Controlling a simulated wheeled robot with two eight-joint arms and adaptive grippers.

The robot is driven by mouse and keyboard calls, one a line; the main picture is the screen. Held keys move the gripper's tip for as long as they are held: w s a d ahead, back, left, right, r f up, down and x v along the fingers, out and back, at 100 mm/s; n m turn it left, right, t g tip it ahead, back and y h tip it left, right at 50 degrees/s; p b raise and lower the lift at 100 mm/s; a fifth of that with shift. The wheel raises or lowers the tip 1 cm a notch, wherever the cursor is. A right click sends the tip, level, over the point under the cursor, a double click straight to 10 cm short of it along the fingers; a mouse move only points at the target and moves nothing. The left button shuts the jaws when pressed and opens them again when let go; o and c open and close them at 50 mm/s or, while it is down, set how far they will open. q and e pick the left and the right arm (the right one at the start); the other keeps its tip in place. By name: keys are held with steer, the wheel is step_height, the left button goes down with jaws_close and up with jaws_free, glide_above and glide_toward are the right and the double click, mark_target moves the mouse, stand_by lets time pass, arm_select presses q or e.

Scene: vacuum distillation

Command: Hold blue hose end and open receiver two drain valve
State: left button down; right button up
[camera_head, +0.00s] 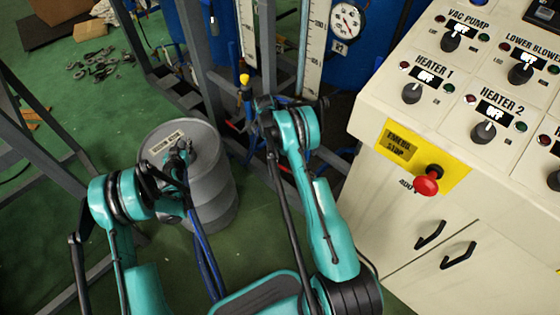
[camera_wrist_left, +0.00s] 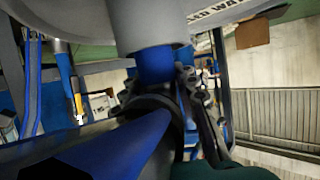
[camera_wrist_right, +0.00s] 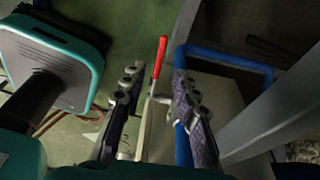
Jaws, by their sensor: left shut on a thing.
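My left gripper (camera_head: 178,153) is at the top of the grey drum (camera_head: 218,185). In the left wrist view, its fingers (camera_wrist_left: 160,84) are shut around the blue hose end (camera_wrist_left: 155,64), which meets a grey surface above. The blue hose (camera_head: 205,250) hangs down beside the drum in the head view. My right gripper (camera_wrist_right: 156,80) is open and empty. A red lever (camera_wrist_right: 159,57), apparently the drain valve handle, stands upright beyond and between its fingers, apart from them. In the head view the right gripper is mostly hidden behind its own wrist.
A white control panel (camera_head: 380,190) with knobs and a red emergency stop button (camera_head: 426,181) stands at the right. A dial gauge (camera_head: 347,22) and level scales (camera_head: 315,50) are at the back. Grey frame posts (camera_head: 200,75) stand close to both arms.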

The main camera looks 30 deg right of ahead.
steer(key=v, duration=0.5)
steer(key=shift+w+r, duration=0.1)
steer(key=shift+r, duration=0.05)
steer(key=c, duration=0.7)
steer(key=n, duration=0.3)
steer(key=a+n, duration=0.1)
steer(key=shift+r+t+h, duration=0.3)
steer(key=shift+r, duration=0.05)
steer(key=s+d+f+n+t+h, duration=0.1)
steer(key=s+f+n+t+h, duration=0.1)
steer(key=f+n, duration=0.8)
steer(key=s+n, duration=0.1)
steer(key=n, duration=0.2)
steer(key=shift+f+n, duration=0.3)
steer(key=shift+n, duration=0.1)
